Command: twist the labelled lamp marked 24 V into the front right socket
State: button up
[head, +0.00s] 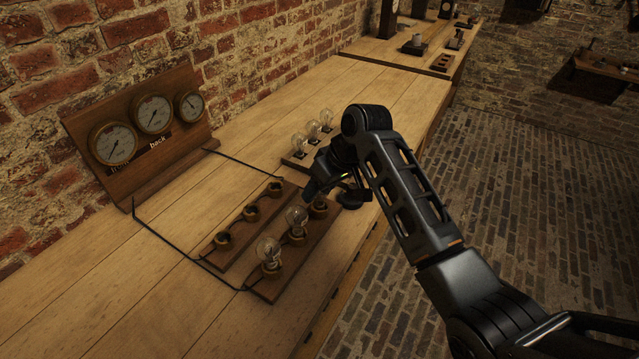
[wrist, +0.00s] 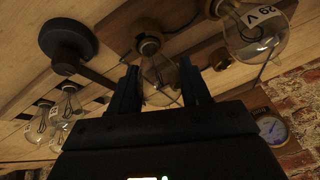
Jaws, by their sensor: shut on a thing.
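My gripper (head: 325,186) is low over the right end of the front socket strip (head: 268,290). In the wrist view my gripper (wrist: 158,88) is shut on a clear glass lamp (wrist: 157,68), with a finger on each side. No label shows on this lamp; its brass end points at a brass fitting, and I cannot tell whether it is seated. The front right socket (head: 319,210) is partly in view below my gripper. Two clear lamps stand in the strip's other sockets, at left (head: 269,252) and middle (head: 296,217). A labelled lamp (wrist: 258,30) is beside the held one.
The back socket strip (head: 236,228) has open sockets. A rack (head: 292,162) with several clear lamps (head: 313,130) stands beyond my gripper. A three-gauge panel (head: 140,130) stands against the brick wall, with dark wires on the bench. The bench's left front (head: 130,310) is clear.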

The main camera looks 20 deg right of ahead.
jog(key=shift+m+t+h+p, duration=0.45)
jog(key=shift+m+p, duration=0.55)
jog(key=shift+m, duration=0.6)
jog(key=m+h, duration=0.1)
jog(key=m, duration=0.1)
jog(key=m+h, duration=0.1)
jog(key=m, duration=0.1)
jog(key=shift+a+t, duration=0.1)
jog(key=shift+t, duration=0.15)
jog(key=shift+m+h, duration=0.45)
jog(key=shift+m, duration=0.75)
jog(key=m+h, duration=0.1)
jog(key=m, duration=0.1)
jog(key=shift+m, duration=0.3)
jog(key=m+h, duration=0.1)
jog(key=m, duration=0.2)
jog(key=shift+g, duration=0.4)
